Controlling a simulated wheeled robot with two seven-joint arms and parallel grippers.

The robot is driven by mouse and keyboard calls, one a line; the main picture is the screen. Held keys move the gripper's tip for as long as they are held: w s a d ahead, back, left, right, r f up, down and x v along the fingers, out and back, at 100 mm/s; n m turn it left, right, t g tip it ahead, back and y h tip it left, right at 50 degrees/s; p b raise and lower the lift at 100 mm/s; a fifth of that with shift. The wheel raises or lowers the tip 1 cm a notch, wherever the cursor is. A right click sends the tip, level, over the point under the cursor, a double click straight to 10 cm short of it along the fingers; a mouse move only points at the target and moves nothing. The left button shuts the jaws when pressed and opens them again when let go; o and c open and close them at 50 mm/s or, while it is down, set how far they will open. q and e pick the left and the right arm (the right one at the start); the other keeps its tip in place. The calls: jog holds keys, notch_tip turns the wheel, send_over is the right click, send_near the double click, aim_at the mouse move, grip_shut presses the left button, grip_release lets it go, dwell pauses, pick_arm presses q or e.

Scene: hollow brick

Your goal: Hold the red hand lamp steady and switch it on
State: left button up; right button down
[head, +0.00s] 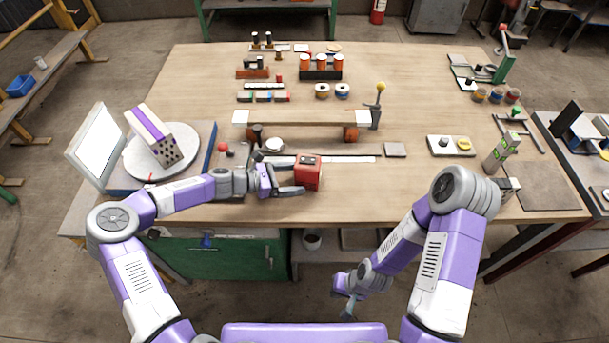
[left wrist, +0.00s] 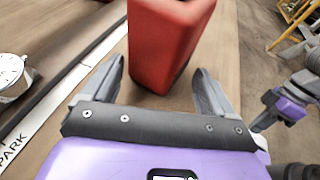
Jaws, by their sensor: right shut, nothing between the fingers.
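The red hand lamp (head: 309,174) stands on the workbench near its front edge, with dark parts on its top. In the left wrist view the lamp (left wrist: 164,45) is a red block just ahead of my fingertips, and its top is cut off by the frame. My left gripper (head: 291,178) is open beside the lamp's left side. In the left wrist view the left gripper's fingers (left wrist: 158,82) are spread wide, with the lamp's lower end between their tips. I cannot see contact. My right gripper (head: 347,300) is shut and empty, low in front of the bench.
A white strip (head: 345,159) lies behind the lamp. A round gauge shows in the left wrist view (left wrist: 12,75). A raised beam (head: 300,118) stands farther back. A turntable with a hollow brick (head: 153,136) is at the left. Bench (head: 400,195) right of the lamp is clear.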

aim_at(301, 177)
pick_arm(q)
jog(key=shift+x, duration=1.65)
jog(key=c, duration=0.5)
jog(key=shift+c, duration=0.2)
jog(key=o, duration=0.8)
jog(key=shift+r, duration=0.1)
